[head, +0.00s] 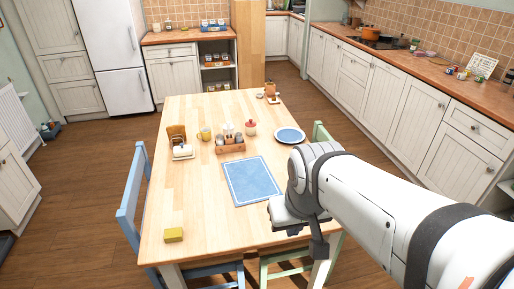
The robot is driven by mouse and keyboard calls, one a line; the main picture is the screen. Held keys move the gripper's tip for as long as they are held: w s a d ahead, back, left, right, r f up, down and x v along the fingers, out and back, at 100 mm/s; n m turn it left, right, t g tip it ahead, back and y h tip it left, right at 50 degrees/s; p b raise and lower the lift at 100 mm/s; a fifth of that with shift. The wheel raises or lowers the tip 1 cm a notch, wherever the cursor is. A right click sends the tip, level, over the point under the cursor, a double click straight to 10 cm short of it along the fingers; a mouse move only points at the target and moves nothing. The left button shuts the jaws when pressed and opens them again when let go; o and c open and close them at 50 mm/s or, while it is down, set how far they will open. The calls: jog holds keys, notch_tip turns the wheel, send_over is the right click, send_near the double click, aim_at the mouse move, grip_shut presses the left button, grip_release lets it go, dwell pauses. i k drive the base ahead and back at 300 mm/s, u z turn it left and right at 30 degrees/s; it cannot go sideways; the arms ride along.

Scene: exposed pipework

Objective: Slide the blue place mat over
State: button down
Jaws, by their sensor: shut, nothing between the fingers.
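The blue place mat (253,181), with a pale border line, lies flat on the wooden table (188,215), right of the table's middle. Nothing rests on it. My arm comes in from the lower right of the head view. My gripper (318,248) is just right of and nearer than the mat, by the table's right edge. It is shut and empty, pointing down. Whether it touches the table or the mat's edge is hard to tell.
A wooden caddy (230,146) with jars stands behind the mat, and a blue plate (289,135) lies to its back right. A butter dish (182,152), yellow cup (205,134) and yellow sponge (173,235) are on the left. The tabletop left of the mat is clear.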

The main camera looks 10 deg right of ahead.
aim_at(250, 181)
jog(key=z, duration=0.05)
jog(key=i, duration=1)
jog(key=u, duration=0.1)
